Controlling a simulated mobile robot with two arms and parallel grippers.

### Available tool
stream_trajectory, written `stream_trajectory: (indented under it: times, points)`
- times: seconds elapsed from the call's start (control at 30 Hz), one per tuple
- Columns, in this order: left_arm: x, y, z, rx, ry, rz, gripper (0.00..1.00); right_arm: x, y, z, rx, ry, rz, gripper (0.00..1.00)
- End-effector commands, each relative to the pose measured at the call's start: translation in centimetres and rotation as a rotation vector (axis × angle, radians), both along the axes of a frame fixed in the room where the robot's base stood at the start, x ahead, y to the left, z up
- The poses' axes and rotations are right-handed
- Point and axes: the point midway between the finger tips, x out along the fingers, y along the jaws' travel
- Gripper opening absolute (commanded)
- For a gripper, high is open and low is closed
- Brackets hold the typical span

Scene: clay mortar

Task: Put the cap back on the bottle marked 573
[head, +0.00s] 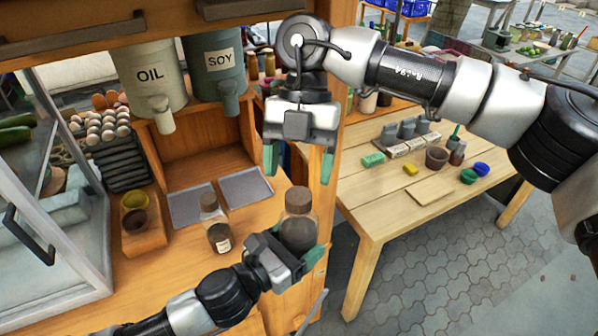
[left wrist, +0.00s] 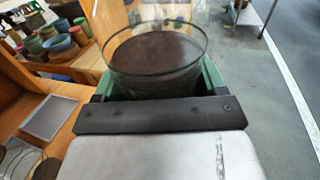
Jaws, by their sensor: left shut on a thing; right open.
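My left gripper (head: 292,246) is shut on a glass bottle (head: 298,229) with dark contents, held upright at the counter's right edge. A brown cap (head: 299,199) shows at its top. In the left wrist view the clear glass and dark brown contents of the held bottle (left wrist: 156,55) show between green fingers; no marking is readable. A second glass bottle (head: 216,232) stands on the counter to the left, with a brown top and a pale label too small to read. My right gripper (head: 299,163) is open and empty, pointing down above the held bottle.
Two grey mats (head: 246,188) lie on the counter behind the bottles. OIL (head: 150,83) and SOY (head: 216,70) dispensers hang above. A glass case (head: 60,220) stands left. A wooden table (head: 400,205) with blocks and bowls stands right, across a gap.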

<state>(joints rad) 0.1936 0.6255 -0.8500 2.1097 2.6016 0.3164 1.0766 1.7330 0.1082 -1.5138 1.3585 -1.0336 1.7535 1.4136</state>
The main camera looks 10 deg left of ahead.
Motion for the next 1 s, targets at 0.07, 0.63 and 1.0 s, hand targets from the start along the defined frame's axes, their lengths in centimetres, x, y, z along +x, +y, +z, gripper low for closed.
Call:
stream_trajectory:
  times: [0.07, 0.63, 1.0]
  points:
    - [0.0, 0.0, 0.1, -0.001, -0.002, 0.000, 0.06, 0.0, 0.0, 0.0, 0.000, 0.001, 0.000, 0.72]
    - [0.0, 0.0, 0.1, -0.001, -0.002, 0.000, 0.06, -0.7, -0.2, 0.5, 0.298, -0.060, 0.707, 0.69]
    - [0.0, 0.0, 0.1, -0.001, -0.002, -0.001, 0.06, -0.8, -0.1, 1.2, 0.531, -0.162, 1.603, 0.69]
